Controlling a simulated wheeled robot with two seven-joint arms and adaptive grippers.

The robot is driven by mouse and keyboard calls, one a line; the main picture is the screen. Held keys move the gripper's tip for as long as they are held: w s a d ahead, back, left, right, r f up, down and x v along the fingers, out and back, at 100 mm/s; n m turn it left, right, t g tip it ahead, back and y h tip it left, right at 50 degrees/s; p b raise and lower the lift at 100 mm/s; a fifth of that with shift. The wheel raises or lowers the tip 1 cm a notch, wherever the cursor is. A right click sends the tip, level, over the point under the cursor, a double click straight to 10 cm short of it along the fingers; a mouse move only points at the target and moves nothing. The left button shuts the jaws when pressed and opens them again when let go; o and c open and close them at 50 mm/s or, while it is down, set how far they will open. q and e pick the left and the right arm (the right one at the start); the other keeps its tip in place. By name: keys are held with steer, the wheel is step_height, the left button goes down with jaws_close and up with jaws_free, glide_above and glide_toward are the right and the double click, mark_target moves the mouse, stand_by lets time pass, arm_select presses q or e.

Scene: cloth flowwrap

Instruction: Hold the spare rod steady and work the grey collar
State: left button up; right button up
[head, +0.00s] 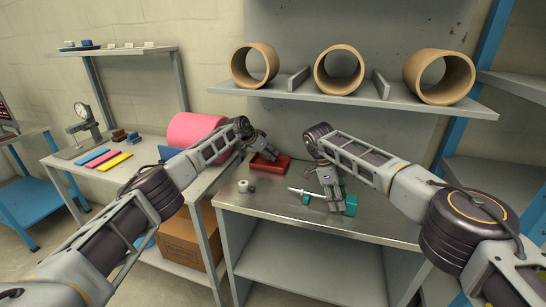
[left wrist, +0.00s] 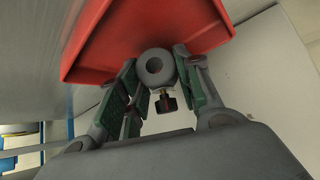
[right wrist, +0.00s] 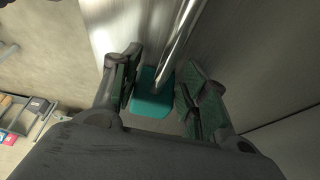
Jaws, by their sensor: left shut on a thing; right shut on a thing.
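The grey collar (left wrist: 156,66) is a ring with a dark hole and a dark-knobbed screw (left wrist: 166,102) below it. My left gripper (left wrist: 157,95) is shut on it, over the red tray (left wrist: 85,60). In the head view my left gripper (head: 262,150) is at the red tray (head: 283,164), and the collar cannot be made out. The silver spare rod (right wrist: 178,45) lies over a teal block (right wrist: 150,107). My right gripper (right wrist: 155,88) is shut on the rod near that block; the exact contact is unclear. In the head view the rod (head: 299,190) points left from my right gripper (head: 331,202).
A white ring (head: 243,186) and a small dark piece stand on the metal table (head: 280,213), left of the rod. A pink roll (head: 192,128) lies on the left bench. A shelf (head: 350,100) with three tan tubes hangs above. The table front is clear.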

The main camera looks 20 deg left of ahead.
arm_select(q)
steer(key=shift+f, duration=0.45)
arm_select(e)
steer(key=shift+f, duration=0.1)
arm_select(q)
steer(key=o, duration=1.1)
steer(key=shift+s+a+r, duration=0.1)
steer(key=shift+r, duration=0.05)
steer(key=v, duration=1.1)
steer(key=shift+s+a+r, duration=0.15)
steer(key=shift+s+r, duration=0.05)
stand_by(0.3)
